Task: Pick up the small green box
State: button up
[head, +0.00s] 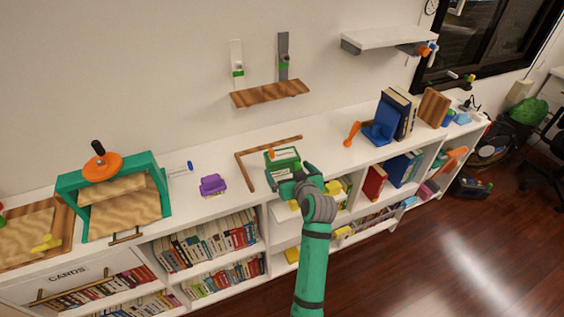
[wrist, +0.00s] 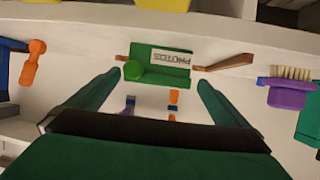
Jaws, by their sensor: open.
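The small green box (head: 282,155) stands on the white shelf top, inside an L-shaped wooden strip. In the wrist view the green box (wrist: 165,74) carries a white label reading PHOTOS and has a round green knob at its left. My gripper (head: 290,181) is just in front of the box in the head view and hides part of its near side. In the wrist view my gripper (wrist: 160,78) is open, its two green fingers apart, with the box ahead between and beyond the tips. I cannot tell whether they touch it.
A purple object (head: 213,185) lies to the left, and a green press-like frame (head: 163,190) farther left. An orange hammer-like tool (head: 352,132) and blue bookend (head: 378,132) stand to the right. A wooden wall shelf (head: 270,93) hangs above and behind.

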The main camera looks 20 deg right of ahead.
aim_at(282, 161)
jog(key=x, duration=0.8)
jog(key=shift+w+d+r, duration=0.1)
jog(key=shift+w+r, duration=0.05)
jog(key=shift+w, duration=0.05)
jog(key=c, duration=0.9)
